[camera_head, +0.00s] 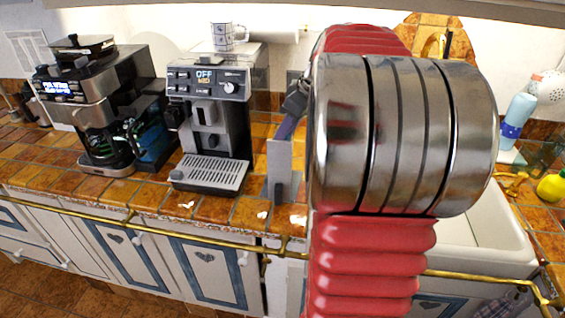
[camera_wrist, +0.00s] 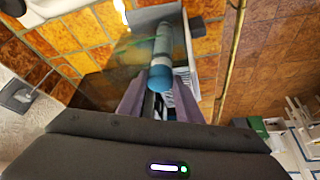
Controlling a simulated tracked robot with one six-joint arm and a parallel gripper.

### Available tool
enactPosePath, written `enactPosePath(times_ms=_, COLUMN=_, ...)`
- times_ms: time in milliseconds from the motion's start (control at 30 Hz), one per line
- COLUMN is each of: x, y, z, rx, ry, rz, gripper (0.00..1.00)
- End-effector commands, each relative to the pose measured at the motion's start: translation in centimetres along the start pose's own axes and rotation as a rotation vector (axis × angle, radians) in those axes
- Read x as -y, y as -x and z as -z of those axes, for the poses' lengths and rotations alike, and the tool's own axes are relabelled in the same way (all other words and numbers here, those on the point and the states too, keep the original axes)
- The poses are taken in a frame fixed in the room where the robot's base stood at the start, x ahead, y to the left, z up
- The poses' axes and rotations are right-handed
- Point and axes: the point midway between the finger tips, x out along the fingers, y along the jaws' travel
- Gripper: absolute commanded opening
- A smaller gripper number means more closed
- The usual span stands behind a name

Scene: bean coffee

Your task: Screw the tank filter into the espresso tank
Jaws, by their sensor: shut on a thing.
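The tank filter (camera_wrist: 161,77) is a blue and grey-blue cylinder in the wrist view. My gripper (camera_wrist: 159,90) is shut on its blue end, one purple-grey finger on each side. The filter's far end points at the espresso tank (camera_wrist: 124,58), a smoky see-through box with a pale rim. I cannot tell whether the filter touches the tank floor. In the head view the tank (camera_head: 279,160) stands upright on the tiled counter, right of the espresso machine. My gripper (camera_head: 287,126) reaches down at its top there, and my arm hides part of it. The filter is hidden in that view.
The espresso machine (camera_head: 211,130) stands left of the tank, with a patterned cup (camera_head: 222,37) on top. Another coffee maker (camera_head: 90,105) is farther left. A white sink (camera_head: 475,245) lies right, partly behind my arm. A brass rail (camera_head: 140,222) runs along the counter front.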

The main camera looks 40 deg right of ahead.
Motion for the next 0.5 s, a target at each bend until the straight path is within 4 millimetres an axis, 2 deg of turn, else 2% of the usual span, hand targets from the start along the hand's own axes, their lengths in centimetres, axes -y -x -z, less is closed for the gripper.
enactPosePath(times_ms=100, x=-0.05, y=-0.01, z=-0.02, rx=0.0, ry=0.0, rz=-0.001, gripper=0.09)
enactPosePath(times_ms=267, x=0.03, y=0.0, z=0.01, rx=0.001, ry=-0.025, rz=-0.014, gripper=0.09)
enactPosePath(times_ms=500, x=0.24, y=-0.03, z=0.03, rx=0.0, ry=-0.161, rz=-0.081, gripper=0.09)
